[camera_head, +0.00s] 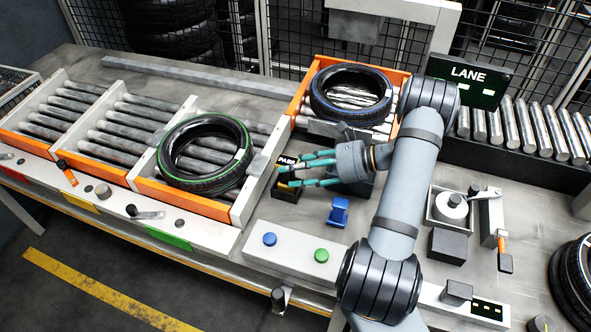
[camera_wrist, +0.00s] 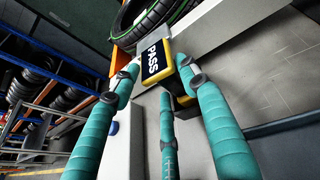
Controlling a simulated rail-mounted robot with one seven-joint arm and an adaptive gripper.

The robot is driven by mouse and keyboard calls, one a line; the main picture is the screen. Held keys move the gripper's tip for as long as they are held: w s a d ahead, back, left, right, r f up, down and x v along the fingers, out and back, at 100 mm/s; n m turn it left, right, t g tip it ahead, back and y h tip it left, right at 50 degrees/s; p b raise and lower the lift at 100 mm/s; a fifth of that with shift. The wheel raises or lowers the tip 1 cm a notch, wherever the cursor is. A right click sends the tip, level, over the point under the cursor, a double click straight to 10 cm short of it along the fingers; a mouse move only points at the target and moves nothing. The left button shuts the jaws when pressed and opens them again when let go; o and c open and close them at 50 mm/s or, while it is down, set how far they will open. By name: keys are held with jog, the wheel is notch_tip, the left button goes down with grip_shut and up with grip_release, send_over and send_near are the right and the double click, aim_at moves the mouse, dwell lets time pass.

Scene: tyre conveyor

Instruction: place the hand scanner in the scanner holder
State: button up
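A black and yellow device with a PASS screen (camera_head: 286,161) stands on the table by the left tyre. I take it for the hand scanner, though its shape is partly hidden by fingers. In the wrist view, its PASS face (camera_wrist: 153,60) shows just beyond my fingertips. My gripper (camera_head: 300,172) has teal fingers, spread apart and reaching toward the device from the right; it also shows in the wrist view (camera_wrist: 158,82). Contact is not clear. A dark block with yellow (camera_head: 287,193) sits below the screen. A small blue stand (camera_head: 339,211) nearby may be the scanner holder; I cannot tell.
A green-striped tyre (camera_head: 206,153) lies on rollers at left, and a blue-striped tyre (camera_head: 350,94) lies in an orange-edged bay behind. A button panel (camera_head: 297,251) lies in front. A LANE screen (camera_head: 468,76) and a white fixture (camera_head: 450,207) stand at right.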

jog(key=o, duration=0.3)
jog(key=shift+r, duration=0.1)
jog(key=shift+r, duration=0.15)
jog(key=b+v, duration=0.1)
jog(key=v, duration=1.1)
jog(key=shift+a, duration=0.1)
